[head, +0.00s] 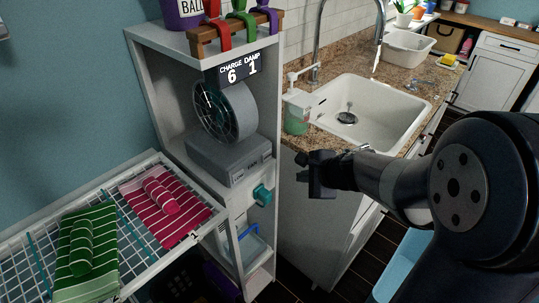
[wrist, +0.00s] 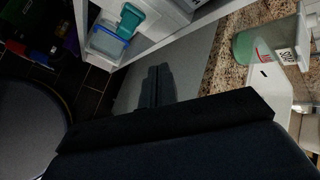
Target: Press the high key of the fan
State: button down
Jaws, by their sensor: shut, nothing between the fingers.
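The fan (head: 225,110) stands on a shelf of the tall white unit, its round grille turned to the left front. Its grey box base (head: 232,160) has small dark keys along the front face (head: 250,172); their labels are too small to read surely. My gripper (head: 318,172) is to the right of the fan base, outside the shelf unit and in front of the counter's side. It is shut and empty, apart from the fan. In the wrist view the closed fingers (wrist: 158,75) point toward the unit. A pale grey body at that view's top edge may be the fan base.
A soap bottle (head: 297,112) stands at the counter's corner beside the sink (head: 350,112), close behind my gripper. A teal object (head: 262,194) sticks out below the fan. A drying rack (head: 45,215) with striped towels is at left. A display (head: 240,70) hangs above the fan.

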aim_at(267, 156)
jog(key=w+a+p, duration=0.2)
jog(key=w+a, duration=0.3)
jog(key=a, duration=0.2)
jog(key=shift+w+p, duration=0.2)
jog(key=shift+p, duration=0.2)
jog(key=shift+a, duration=0.1)
dwell(1.8)
jog(key=shift+w+a, duration=0.25)
